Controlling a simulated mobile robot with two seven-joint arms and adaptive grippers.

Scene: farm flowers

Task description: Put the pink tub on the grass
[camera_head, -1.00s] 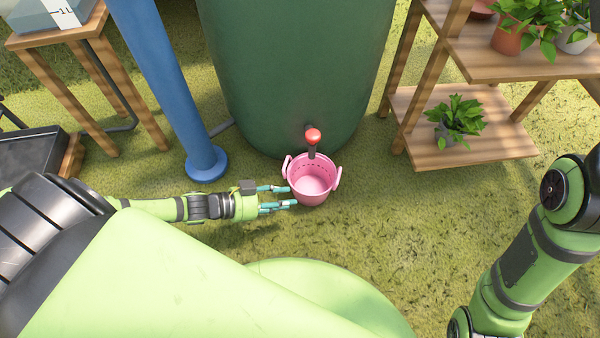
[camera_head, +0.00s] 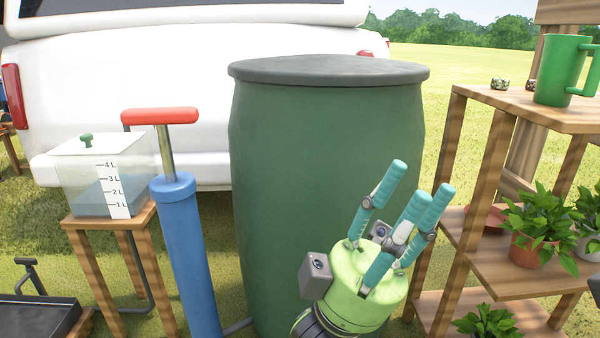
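The pink tub is not in view now; a second ago it showed at the foot of the green barrel, by the red-handled tap. The grass (camera_head: 440,85) spreads behind the barrel and shows in patches around the stands. My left gripper (camera_head: 420,178) is raised in front of the barrel's lower right side, its teal fingers pointing up. The fingers are spread and nothing shows between them. My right gripper is out of view. The tap and the ground at the barrel's front are also out of view.
The tall green barrel (camera_head: 310,150) fills the middle. A blue pump (camera_head: 185,250) and a stool (camera_head: 85,265) with a clear water tank (camera_head: 90,180) stand left. A wooden shelf (camera_head: 500,285) with plants and a green mug (camera_head: 562,72) stands right. A white vehicle (camera_head: 180,65) is behind.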

